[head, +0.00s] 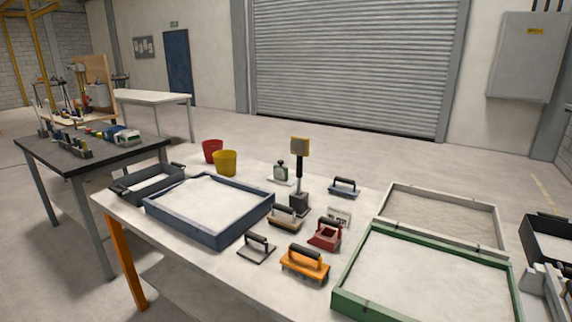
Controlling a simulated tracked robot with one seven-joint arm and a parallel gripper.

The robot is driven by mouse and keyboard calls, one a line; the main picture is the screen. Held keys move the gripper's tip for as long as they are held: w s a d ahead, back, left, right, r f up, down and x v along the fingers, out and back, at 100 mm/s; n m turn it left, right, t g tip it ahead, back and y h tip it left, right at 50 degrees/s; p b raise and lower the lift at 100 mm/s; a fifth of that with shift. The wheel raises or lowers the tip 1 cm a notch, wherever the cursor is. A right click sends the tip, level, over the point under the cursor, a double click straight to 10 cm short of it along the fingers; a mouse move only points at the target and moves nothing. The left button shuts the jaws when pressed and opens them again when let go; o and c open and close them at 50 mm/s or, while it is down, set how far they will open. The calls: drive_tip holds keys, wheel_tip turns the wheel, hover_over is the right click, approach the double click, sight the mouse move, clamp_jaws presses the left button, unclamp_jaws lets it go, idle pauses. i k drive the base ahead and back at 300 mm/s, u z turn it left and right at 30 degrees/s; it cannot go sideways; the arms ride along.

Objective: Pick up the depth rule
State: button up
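I cannot tell for certain which item is the depth rule. A tall upright tool (299,168) with a yellow square head and dark shaft stands in a dark block on the white table (180,248). Light grey mechanical parts at the lower right edge look like my gripper (545,288), cut off by the frame. They are apart from these tools, and whether the fingers are open or shut does not show.
Handled tools crowd the table's middle, including an orange one (305,263) and a red one (325,234). A blue-grey sand tray (226,241) is left; a green tray (342,300) and a beige tray (440,192) are right. Red (211,150) and yellow (225,163) buckets stand behind.

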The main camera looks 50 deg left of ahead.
sight(299, 145)
drive_tip(key=u, duration=0.55)
drive_tip(key=i, duration=0.2)
drive_tip(key=u, duration=2.2)
drive_tip(key=k, duration=1.05)
drive_tip(key=z, duration=0.65)
drive_tip(key=i, duration=1)
drive_tip(key=u, duration=0.05)
